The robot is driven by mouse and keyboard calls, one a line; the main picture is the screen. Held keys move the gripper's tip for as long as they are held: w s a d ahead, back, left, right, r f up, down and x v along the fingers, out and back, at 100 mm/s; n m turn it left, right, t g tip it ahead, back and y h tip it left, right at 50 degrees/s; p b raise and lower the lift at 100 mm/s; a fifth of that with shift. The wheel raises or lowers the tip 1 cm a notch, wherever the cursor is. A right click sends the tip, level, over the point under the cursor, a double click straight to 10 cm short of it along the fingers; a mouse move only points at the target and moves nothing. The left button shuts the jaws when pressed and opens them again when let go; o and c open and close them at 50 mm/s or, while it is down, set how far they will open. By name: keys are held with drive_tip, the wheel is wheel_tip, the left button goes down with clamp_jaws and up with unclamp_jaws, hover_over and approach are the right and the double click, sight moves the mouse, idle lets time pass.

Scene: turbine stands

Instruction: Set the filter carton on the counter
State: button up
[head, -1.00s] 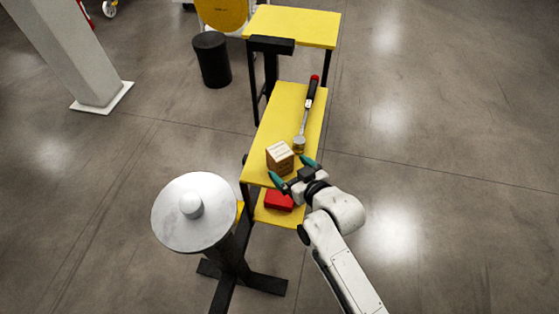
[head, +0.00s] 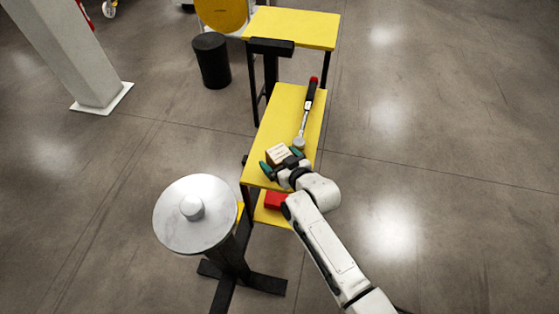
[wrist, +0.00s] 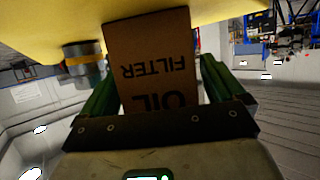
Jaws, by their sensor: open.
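The filter carton (head: 278,153) is a small brown box on the yellow counter (head: 262,150). In the wrist view the carton (wrist: 150,55) shows the words "OIL FILTER" upside down. My gripper (head: 280,158) is at the carton, with its green fingers on either side of it. In the wrist view the gripper (wrist: 165,95) is open, with the carton between the fingers. The carton's lower part is hidden by the gripper in the head view, so I cannot tell whether the fingers touch it.
A ratchet wrench (head: 306,112) with a red end lies on the counter behind the carton. A red box (head: 276,201) sits on the lower shelf. A round metal-topped stand (head: 195,215) is at left. A higher yellow table (head: 295,27) stands behind. Floor at right is clear.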

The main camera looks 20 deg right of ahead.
drive_tip(key=shift+c, duration=0.3)
drive_tip(key=c, duration=1.2)
drive_tip(key=shift+r, duration=0.1)
drive_tip(key=shift+c, duration=1)
drive_tip(key=shift+r, duration=0.1)
